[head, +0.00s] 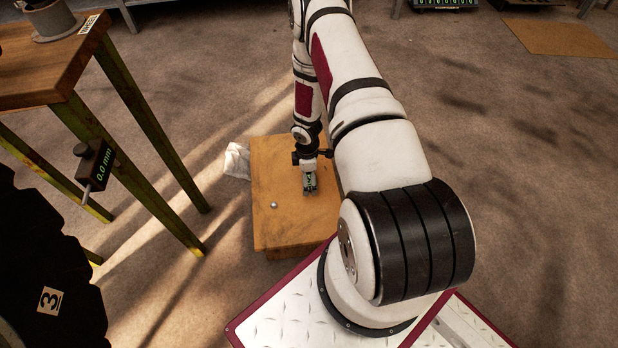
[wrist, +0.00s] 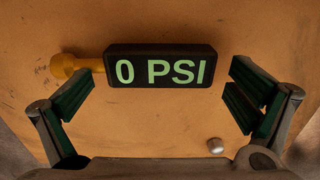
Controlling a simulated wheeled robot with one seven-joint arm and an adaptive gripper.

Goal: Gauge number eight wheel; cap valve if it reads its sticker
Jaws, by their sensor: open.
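The tyre gauge (wrist: 160,66) is a black block with a green "0 PSI" readout and a brass end on its left. It lies on a low wooden box (head: 275,228). My gripper (wrist: 160,94) is open above it, with one finger towards each end of the gauge. In the head view my gripper (head: 310,182) is over the box and mostly covers the gauge. A small silver cap (wrist: 215,146), likely the valve cap, sits on the box near the right finger; it also shows in the head view (head: 274,205). No wheel marked eight is in view.
A dark tyre (head: 45,265) marked 3 stands at the left. A wooden table (head: 50,70) with green legs is at the upper left, with a black "0.0 mm" gauge (head: 95,164) at its side. Crumpled clear material (head: 236,160) touches the box. Open floor lies right.

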